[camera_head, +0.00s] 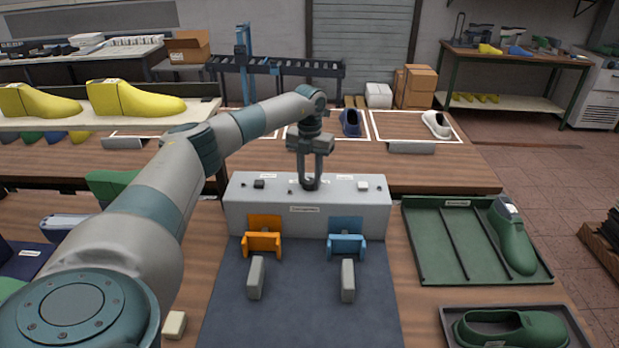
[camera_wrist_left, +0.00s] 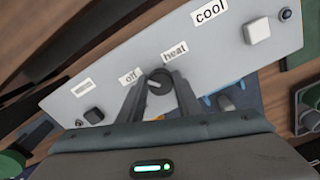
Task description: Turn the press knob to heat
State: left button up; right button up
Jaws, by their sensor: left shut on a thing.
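The press (camera_head: 253,212) is a long grey box at the back of a dark mat, and its top panel (camera_wrist_left: 232,55) fills much of the left wrist view. The dark round press knob (camera_wrist_left: 158,79) sits on this panel between the labels "off" (camera_wrist_left: 130,77) and "heat" (camera_wrist_left: 175,52). My left gripper (camera_head: 311,184) points down onto the panel. Its fingers are closed around the knob, which they mostly hide in the head view. I cannot tell which label the knob points at. My right gripper is in neither view.
An orange holder (camera_head: 262,243) and a blue holder (camera_head: 346,244) stand before the press. A green tray (camera_head: 425,262) with a green shoe last (camera_head: 512,240) lies to the right. A "cool" label (camera_wrist_left: 208,11) and a pale block-shaped button (camera_wrist_left: 257,27) are on the panel.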

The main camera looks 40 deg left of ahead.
pick_arm(q)
jog(key=m+b, duration=0.1)
jog(key=m, duration=0.3)
jog(key=shift+b, duration=0.35)
jog(key=m+b, duration=0.1)
jog(key=m, duration=0.3)
jog(key=shift+d+m, duration=0.1)
jog(key=shift+m, duration=0.3)
jog(key=m+b, duration=0.1)
jog(key=m, duration=0.3)
jog(key=shift+d+m, duration=0.1)
jog(key=shift+m, duration=0.2)
jog(key=shift+s+r+m+b, duration=0.1)
jog(key=shift+m+b, duration=0.3)
jog(key=shift+m, duration=1.6)
jog(key=o, duration=1)
jog(key=shift+o, duration=0.2)
jog(key=shift+r, duration=0.1)
